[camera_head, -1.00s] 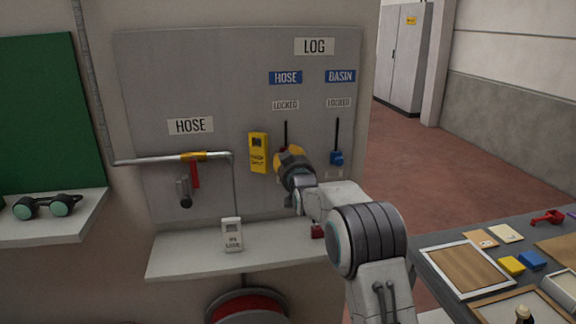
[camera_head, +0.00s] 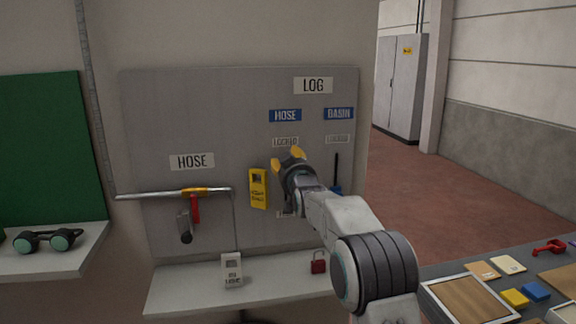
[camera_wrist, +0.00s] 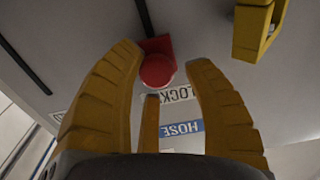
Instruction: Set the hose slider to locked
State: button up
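The hose slider is a red block with a round red knob (camera_wrist: 157,70), seen in the wrist view. It sits at the end of its dark slot (camera_wrist: 145,16) beside the white LOCKED label (camera_wrist: 178,93), which appears upside down there. My gripper (camera_wrist: 163,58) has its yellow fingers spread around the knob, with gaps visible; I cannot tell whether one finger touches the block. In the head view, my gripper (camera_head: 289,154) is in front of the panel just below the blue HOSE sign (camera_head: 285,115) and hides the slider.
The blue basin slider (camera_head: 336,190) and its slot are just right of my gripper. A yellow device (camera_head: 258,188) hangs close on the left. A shelf (camera_head: 190,292) below holds a red padlock (camera_head: 318,262) and a white tag (camera_head: 232,270).

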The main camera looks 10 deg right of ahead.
jog(key=shift+o, duration=0.6)
jog(key=shift+w+f, duration=0.1)
jog(key=shift+f, duration=0.15)
